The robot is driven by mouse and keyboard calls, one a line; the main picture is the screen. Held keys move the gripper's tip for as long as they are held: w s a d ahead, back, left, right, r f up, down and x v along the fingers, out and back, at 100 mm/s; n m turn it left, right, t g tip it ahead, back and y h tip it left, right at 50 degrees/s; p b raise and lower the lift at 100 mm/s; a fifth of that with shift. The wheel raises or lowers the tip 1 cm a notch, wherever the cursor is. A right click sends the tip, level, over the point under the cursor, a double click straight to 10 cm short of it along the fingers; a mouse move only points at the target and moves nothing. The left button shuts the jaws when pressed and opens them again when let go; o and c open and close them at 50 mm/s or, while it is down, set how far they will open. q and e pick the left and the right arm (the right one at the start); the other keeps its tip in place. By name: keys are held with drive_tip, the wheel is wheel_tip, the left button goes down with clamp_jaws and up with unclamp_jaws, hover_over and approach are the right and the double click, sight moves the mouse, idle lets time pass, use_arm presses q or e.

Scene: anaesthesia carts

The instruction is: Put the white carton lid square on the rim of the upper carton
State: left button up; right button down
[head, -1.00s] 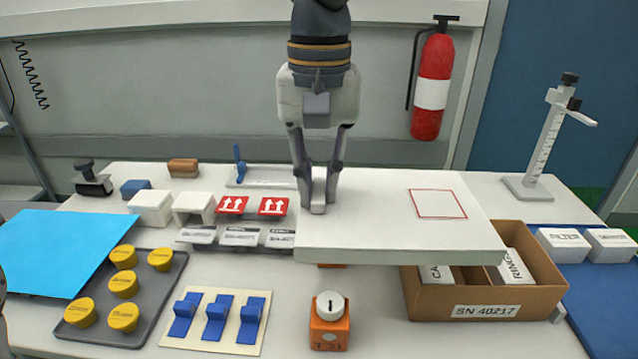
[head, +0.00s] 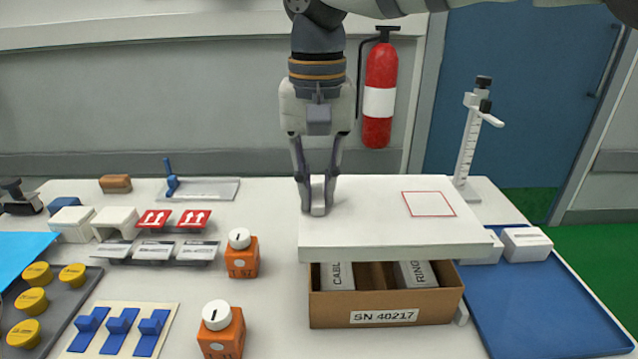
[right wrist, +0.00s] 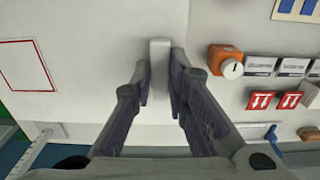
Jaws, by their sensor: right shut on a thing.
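The white carton lid (head: 370,228), a flat slab with a red square outline (head: 429,204) on top, is held level by its pale grip block near its left end. My right gripper (head: 318,208) is shut on that block; the right wrist view also shows the jaws (right wrist: 160,85) on both sides of it. The brown carton (head: 330,310), labelled SN 40217, is below the lid. Its front opening shows under the lid's front edge, so the lid appears above the rim, not seated. The lid reaches past the carton's right side. The carton's back rim is hidden. My left gripper is out of view.
Two orange blocks with white knobs (head: 241,252) (head: 221,330) stand left of the carton. A measuring stand (head: 468,140) rises behind the lid's right end. Signs and labelled holders (head: 152,252) are further left.

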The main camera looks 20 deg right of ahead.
drive_tip(key=shift+r, duration=0.1)
wheel_tip(320, 180, down, 9)
drive_tip(key=shift+r+p, duration=0.15)
drive_tip(key=shift+p, duration=0.3)
drive_tip(key=shift+f, duration=0.2)
idle(0.5)
drive_tip(key=c, duration=1.5)
unclamp_jaws()
wheel_tip(320, 180, up, 12)
